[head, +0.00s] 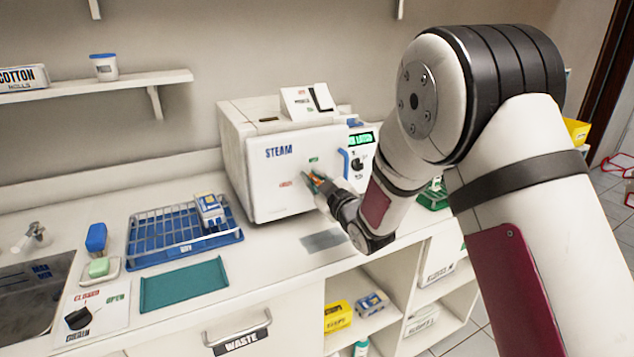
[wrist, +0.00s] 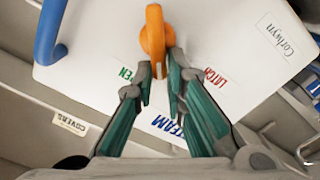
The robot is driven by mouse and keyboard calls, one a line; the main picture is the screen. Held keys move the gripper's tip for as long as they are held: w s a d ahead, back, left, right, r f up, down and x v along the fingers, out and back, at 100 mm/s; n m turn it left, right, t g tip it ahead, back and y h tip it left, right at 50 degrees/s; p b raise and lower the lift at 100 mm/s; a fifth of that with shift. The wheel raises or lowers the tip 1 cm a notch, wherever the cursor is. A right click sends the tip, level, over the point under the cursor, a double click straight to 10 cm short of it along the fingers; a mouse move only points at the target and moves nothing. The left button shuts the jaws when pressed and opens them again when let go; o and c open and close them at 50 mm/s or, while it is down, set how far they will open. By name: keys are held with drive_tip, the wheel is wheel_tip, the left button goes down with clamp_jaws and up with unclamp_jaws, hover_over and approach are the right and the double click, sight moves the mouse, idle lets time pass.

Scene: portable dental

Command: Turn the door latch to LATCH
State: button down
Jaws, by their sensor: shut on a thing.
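The orange door latch (wrist: 153,32) is on the white front of the steam sterilizer (head: 262,172). In the wrist view, my gripper (wrist: 157,72) is shut on the latch's near end, with a green-padded finger on each side. The latch stands nearly upright in that view, between the green OPEN label (wrist: 125,73) on the left and the red LATCH label (wrist: 215,77) on the right. In the head view, my gripper (head: 314,180) is at the door, and its fingers hide most of the latch. The door looks closed.
A blue handle (wrist: 48,35) is beside the door, left in the wrist view. A control panel (head: 362,150) is right of the door.

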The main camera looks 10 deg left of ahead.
drive_tip(key=n+b, duration=0.1)
drive_tip(key=n, duration=0.1)
drive_tip(key=n+b, duration=0.1)
drive_tip(key=b, duration=0.1)
drive_tip(key=n+b, duration=0.1)
drive_tip(key=n, duration=0.1)
drive_tip(key=shift+a+f+n, duration=0.15)
drive_tip(key=shift+f+n, duration=0.15)
drive_tip(key=n+b, duration=0.5)
drive_tip(key=shift+s+a+f, duration=0.1)
drive_tip(key=shift+f, duration=0.3)
drive_tip(key=shift+n+b, duration=0.3)
drive_tip(key=shift+n, duration=0.1)
drive_tip(key=c, duration=1.7)
unclamp_jaws()
drive_tip(key=shift+o, duration=0.2)
drive_tip(key=shift+f, duration=0.2)
drive_tip(key=shift+s+a+f, duration=0.1)
drive_tip(key=shift+a, duration=0.05)
drive_tip(key=v, duration=1.2)
